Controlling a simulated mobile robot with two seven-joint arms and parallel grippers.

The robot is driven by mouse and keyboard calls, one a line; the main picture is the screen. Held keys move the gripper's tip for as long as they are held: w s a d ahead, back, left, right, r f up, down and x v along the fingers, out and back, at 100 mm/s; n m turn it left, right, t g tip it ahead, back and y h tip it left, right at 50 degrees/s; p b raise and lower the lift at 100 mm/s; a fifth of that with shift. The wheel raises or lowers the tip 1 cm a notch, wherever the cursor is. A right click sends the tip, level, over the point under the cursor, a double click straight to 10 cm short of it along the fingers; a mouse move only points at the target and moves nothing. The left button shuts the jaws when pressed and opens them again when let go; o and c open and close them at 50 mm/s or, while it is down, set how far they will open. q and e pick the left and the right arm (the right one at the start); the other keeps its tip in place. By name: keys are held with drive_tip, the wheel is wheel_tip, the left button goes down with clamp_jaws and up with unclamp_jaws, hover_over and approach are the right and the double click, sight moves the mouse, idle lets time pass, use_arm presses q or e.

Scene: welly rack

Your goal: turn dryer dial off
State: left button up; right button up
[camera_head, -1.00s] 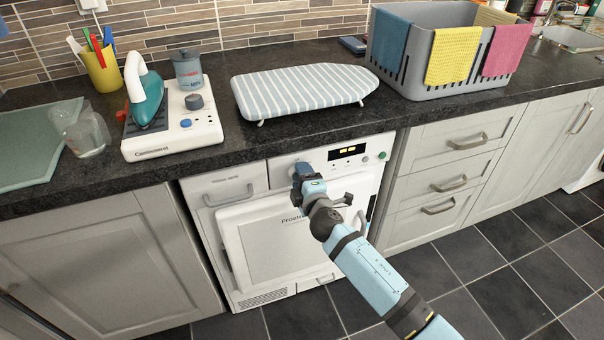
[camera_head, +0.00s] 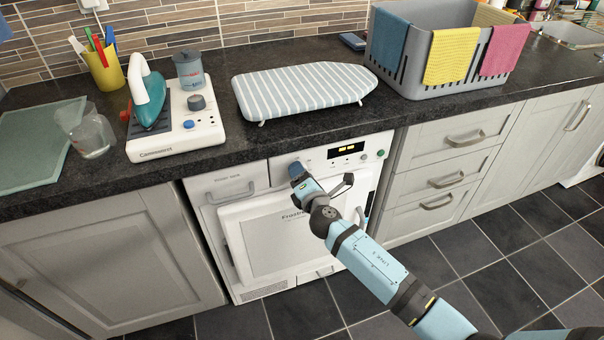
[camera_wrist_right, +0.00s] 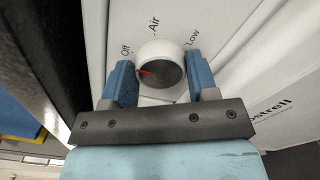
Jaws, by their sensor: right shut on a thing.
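The dryer (camera_head: 285,245) is a white machine under the worktop. Its round dial (camera_wrist_right: 162,66) has a white skirt, a grey face and a red pointer in the right wrist view. The pointer points left, its tip on the side of the printed "Off" label (camera_wrist_right: 127,50); "Air" and "Low" are printed further round. My right gripper (camera_head: 295,168) is at the dryer's control panel and hides the dial in the head view. Its two blue fingers (camera_wrist_right: 160,80) are shut on the dial, one on each side. My left gripper is not in view.
The dryer's panel has a small lit display (camera_head: 347,149) and a green button (camera_head: 380,153). Above, the dark worktop holds a striped ironing board (camera_head: 305,88), an iron (camera_head: 148,100) and a grey basket (camera_head: 425,88). Cabinets flank the dryer; the tiled floor is clear.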

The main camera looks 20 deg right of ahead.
drive_tip(key=shift+w+r, duration=0.1)
drive_tip(key=shift+r, duration=0.1)
drive_tip(key=o, duration=0.9)
drive_tip(key=shift+f, duration=0.15)
drive_tip(key=s, duration=1.4)
drive_tip(key=shift+d, duration=0.2)
